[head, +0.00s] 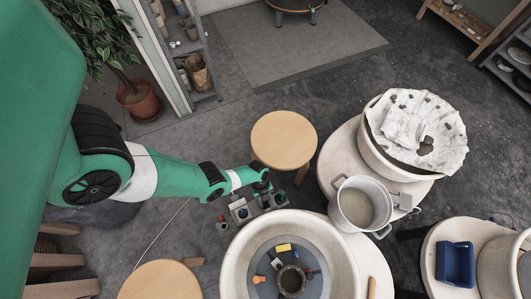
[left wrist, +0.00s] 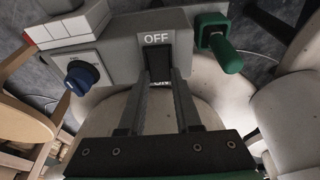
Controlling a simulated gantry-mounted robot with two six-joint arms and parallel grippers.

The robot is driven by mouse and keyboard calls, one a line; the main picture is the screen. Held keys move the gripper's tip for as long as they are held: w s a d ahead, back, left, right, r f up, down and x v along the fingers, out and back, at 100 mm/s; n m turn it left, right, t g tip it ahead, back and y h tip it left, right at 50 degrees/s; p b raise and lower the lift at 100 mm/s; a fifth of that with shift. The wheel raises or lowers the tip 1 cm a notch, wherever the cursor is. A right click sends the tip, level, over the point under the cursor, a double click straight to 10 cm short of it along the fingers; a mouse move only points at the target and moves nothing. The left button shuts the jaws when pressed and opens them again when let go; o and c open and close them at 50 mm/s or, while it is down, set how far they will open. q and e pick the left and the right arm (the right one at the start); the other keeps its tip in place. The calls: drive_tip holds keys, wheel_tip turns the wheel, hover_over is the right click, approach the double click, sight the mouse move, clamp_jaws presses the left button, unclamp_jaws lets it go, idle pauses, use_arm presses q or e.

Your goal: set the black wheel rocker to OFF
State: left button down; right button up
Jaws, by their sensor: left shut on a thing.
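The black wheel rocker (left wrist: 159,60) sits on the grey control box (left wrist: 115,62) in the left wrist view. The word OFF shows above it, and ON shows partly below it between my fingers. I cannot tell which way the rocker is tipped. My left gripper (left wrist: 162,80) has its two fingertips on either side of the rocker's lower part and is shut on it. In the head view my left gripper (head: 262,188) is over the control box (head: 240,212), and the arm's end hides the rocker. My right gripper is not in view.
On the box, a blue knob (left wrist: 82,77) is left of the rocker and a green lever (left wrist: 218,42) is close on its right. A wheel basin (head: 335,240) holding several small tools stands just below the box. A round stool (head: 284,138) stands behind it.

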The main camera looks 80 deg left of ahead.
use_arm(q)
drive_tip(key=c, duration=0.6)
unclamp_jaws()
